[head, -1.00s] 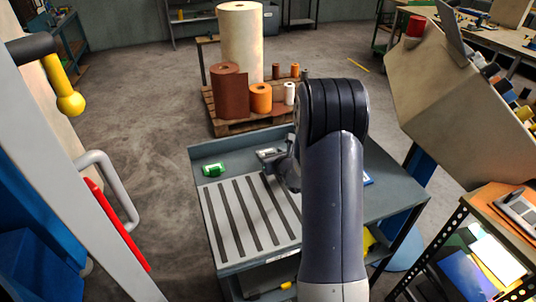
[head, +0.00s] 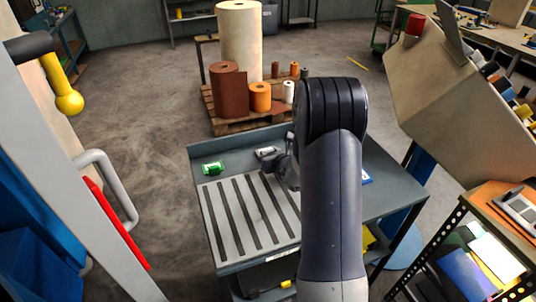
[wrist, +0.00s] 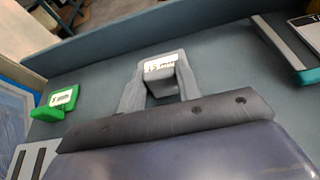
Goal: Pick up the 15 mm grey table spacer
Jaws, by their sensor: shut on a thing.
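The grey spacer (wrist: 160,68) carries a white label that reads 15 mm in the wrist view. My gripper (wrist: 160,78) is shut on it, with a grey finger on each side. In the head view the spacer (head: 266,151) shows as a small pale piece near the back of the bench, just beyond my gripper (head: 273,160), which is partly hidden by my arm. I cannot tell whether the spacer touches the bench top.
A green spacer labelled 5 mm or similar (wrist: 60,102) lies to the left, also in the head view (head: 212,168). The slotted plate (head: 250,215) lies in front on the bench (head: 200,151). A raised rim (wrist: 100,45) runs along the back. A grey and green item (wrist: 285,48) lies right.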

